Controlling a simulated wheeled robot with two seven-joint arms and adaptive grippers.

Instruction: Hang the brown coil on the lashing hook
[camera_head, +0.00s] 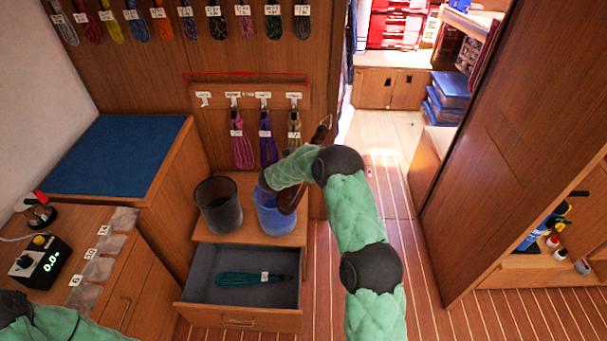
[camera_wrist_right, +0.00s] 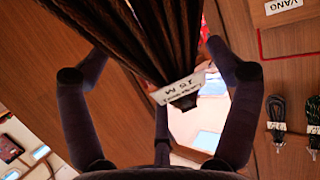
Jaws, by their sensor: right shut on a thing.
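The brown coil fills the top of the right wrist view (camera_wrist_right: 145,30), close to the camera, with a white tag on it. My right gripper (camera_wrist_right: 155,52) is shut on it, one finger on each side. A rail carries four labelled hooks. The leftmost hook (camera_head: 204,98) is bare; pink (camera_head: 242,148), purple (camera_head: 268,146) and olive (camera_head: 294,133) coils hang from the others. The labels are too small to tell which is the lashing hook. My left gripper is out of view.
A dark bin (camera_head: 218,205) and a blue bin (camera_head: 275,215) stand below the rail. An open drawer (camera_head: 240,322) holds a teal coil (camera_head: 252,279). Several coils hang along the top. A wooden partition (camera_head: 510,130) stands at right.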

